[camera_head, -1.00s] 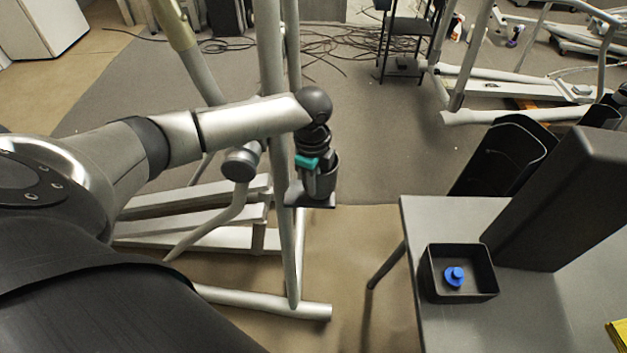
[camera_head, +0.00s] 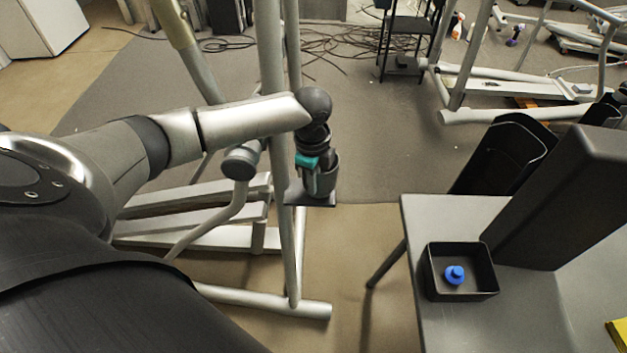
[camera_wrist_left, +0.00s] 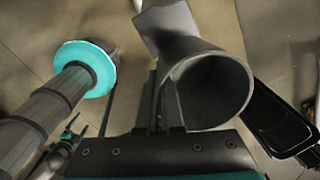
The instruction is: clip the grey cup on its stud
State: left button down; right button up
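The grey cup (camera_head: 330,178) is a dark, open-topped cylinder beside the elliptical's upright. In the left wrist view the cup (camera_wrist_left: 218,88) shows its open mouth and dark inside. My left gripper (camera_head: 309,188), with a teal band, comes down from above at the cup's left side. In the left wrist view its two narrow fingers (camera_wrist_left: 166,104) are close together on the cup's near wall, at the rim. A flat grey plate (camera_head: 318,202) shows at the cup's foot. I cannot tell whether the cup touches it. The stud cannot be made out.
The elliptical's pale upright (camera_head: 272,70) stands just left of the cup, with a dark-ended roller (camera_head: 241,162) near my forearm. To the right, a grey table (camera_head: 425,213) bears a black tray (camera_head: 480,298) holding a blue piece (camera_head: 455,274). Floor between is clear.

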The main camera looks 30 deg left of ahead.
pick_arm(q)
jog(key=shift+f, duration=0.45)
dwell(0.3)
jog(key=c, duration=1)
grip_release()
jog(key=shift+r, duration=0.1)
jog(key=r, duration=0.5)
jog(key=r+p, duration=0.1)
jog(key=r, duration=0.4)
jog(key=r+p, duration=0.1)
jog(key=r, duration=0.4)
jog(key=shift+s+d, duration=0.1)
jog(key=shift+s, duration=0.2)
